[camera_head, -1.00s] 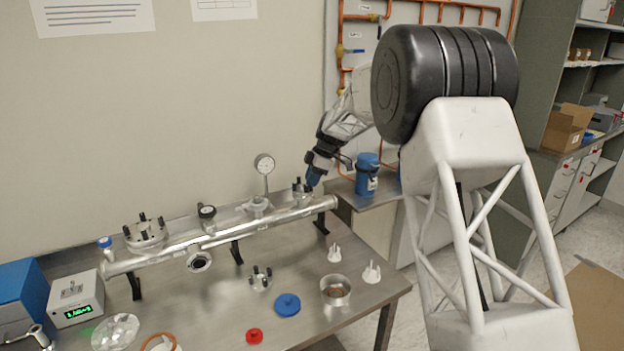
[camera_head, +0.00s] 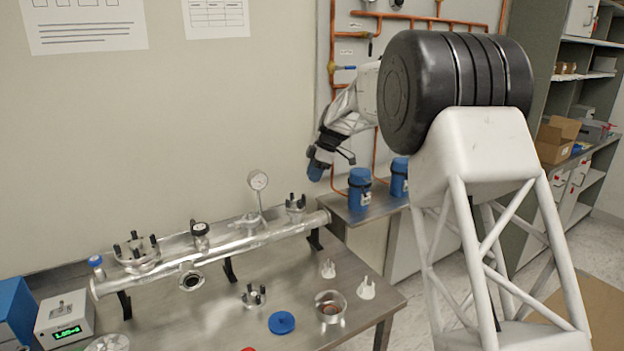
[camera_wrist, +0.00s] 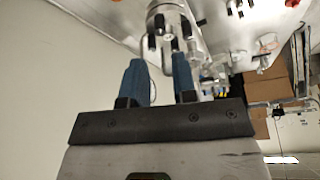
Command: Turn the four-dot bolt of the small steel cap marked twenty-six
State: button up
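A small steel cap (camera_head: 295,207) with dark upright bolts sits on top of the right end of the long steel tube (camera_head: 235,241). In the wrist view, a steel cap with dark bolts (camera_wrist: 170,14) shows at the top edge, just beyond my fingertips. My gripper (camera_head: 316,172) is above and slightly right of the small cap, clear of it. In the wrist view, my gripper's two blue fingers (camera_wrist: 158,62) stand apart with nothing between them. The number twenty-six and the dots on the bolts are too small to read.
A dial gauge (camera_head: 258,181) stands left of the small cap. A larger bolted cap (camera_head: 137,254) is at the tube's left end. A blue disc (camera_head: 281,323), a steel cup (camera_head: 330,307) and white pronged pieces (camera_head: 366,289) lie in front.

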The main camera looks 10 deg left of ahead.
aim_at(304, 195)
jog(key=shift+a, duration=0.1)
dwell(0.3)
jog(key=n, duration=0.2)
jog(key=w+n+g+h, duration=0.1)
jog(key=n, duration=0.1)
jog(key=a+n, duration=0.1)
jog(key=n, duration=0.1)
jog(key=shift+w+a+g+h, duration=0.1)
jog(key=shift+w+g+h, duration=0.05)
jog(key=shift+g+h, duration=0.2)
jog(key=shift+f, duration=0.1)
jog(key=shift+x, duration=3.85)
grip_shut()
